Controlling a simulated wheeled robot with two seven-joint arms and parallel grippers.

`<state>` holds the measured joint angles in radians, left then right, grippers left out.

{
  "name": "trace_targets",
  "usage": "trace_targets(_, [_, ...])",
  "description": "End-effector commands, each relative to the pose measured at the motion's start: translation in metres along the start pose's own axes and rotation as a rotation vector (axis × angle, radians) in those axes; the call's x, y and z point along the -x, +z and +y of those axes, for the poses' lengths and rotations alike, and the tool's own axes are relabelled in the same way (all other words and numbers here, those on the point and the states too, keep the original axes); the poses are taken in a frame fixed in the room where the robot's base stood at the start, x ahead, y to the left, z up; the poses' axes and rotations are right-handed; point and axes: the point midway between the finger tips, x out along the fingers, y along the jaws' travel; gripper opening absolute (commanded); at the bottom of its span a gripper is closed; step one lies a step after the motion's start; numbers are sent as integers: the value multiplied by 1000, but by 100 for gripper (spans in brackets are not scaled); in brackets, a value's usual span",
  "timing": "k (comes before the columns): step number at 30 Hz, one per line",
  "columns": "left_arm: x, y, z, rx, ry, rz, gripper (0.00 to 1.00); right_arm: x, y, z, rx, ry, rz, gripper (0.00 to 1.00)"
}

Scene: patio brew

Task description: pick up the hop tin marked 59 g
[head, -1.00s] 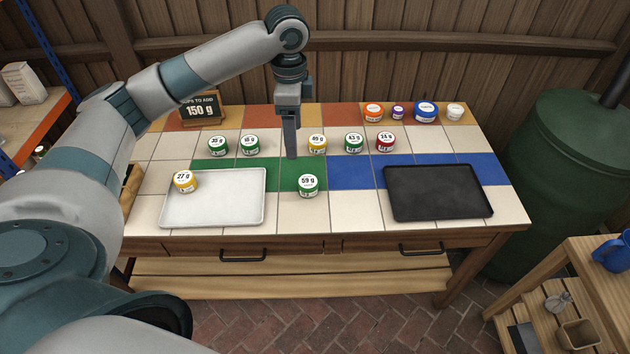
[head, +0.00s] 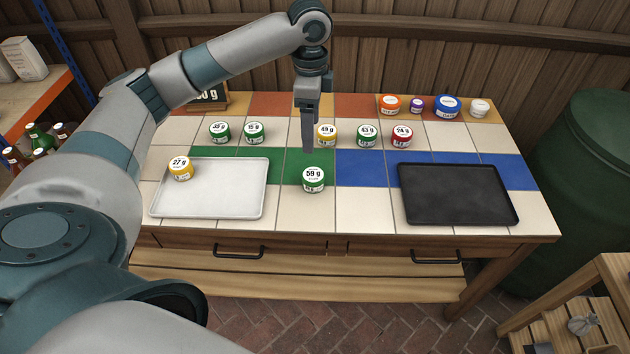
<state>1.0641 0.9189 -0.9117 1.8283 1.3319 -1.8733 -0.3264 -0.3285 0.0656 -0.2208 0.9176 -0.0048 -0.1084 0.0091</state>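The hop tin marked 59 g (head: 313,182) is green with a white lid. It stands upright on the tiled worktop, at the front of the green tile strip, between the white tray (head: 248,212) and the black tray (head: 459,195). My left gripper (head: 308,150) points down just above and behind this tin in the picture, apart from it. Its fingers are seen edge-on, so the gap between them is hidden. My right gripper is not in view.
A yellow 27 g tin (head: 180,170) stands on the white tray's left side. Behind are green 35 g (head: 219,133), 15 g (head: 254,133) and 43 g (head: 368,136) tins, a yellow 49 g tin (head: 327,135) and a red 24 g tin (head: 401,136). Several jars line the back right.

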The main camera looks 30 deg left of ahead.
Motion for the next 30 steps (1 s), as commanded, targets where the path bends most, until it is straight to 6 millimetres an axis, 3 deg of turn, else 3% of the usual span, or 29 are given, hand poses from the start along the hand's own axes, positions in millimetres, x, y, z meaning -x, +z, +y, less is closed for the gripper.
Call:
trace_targets(11, [-8, 0, 0, 1, 1, -2, 71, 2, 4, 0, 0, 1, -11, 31])
trace_targets(30, [-110, -1, 0, 0, 2, -1, 71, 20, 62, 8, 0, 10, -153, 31])
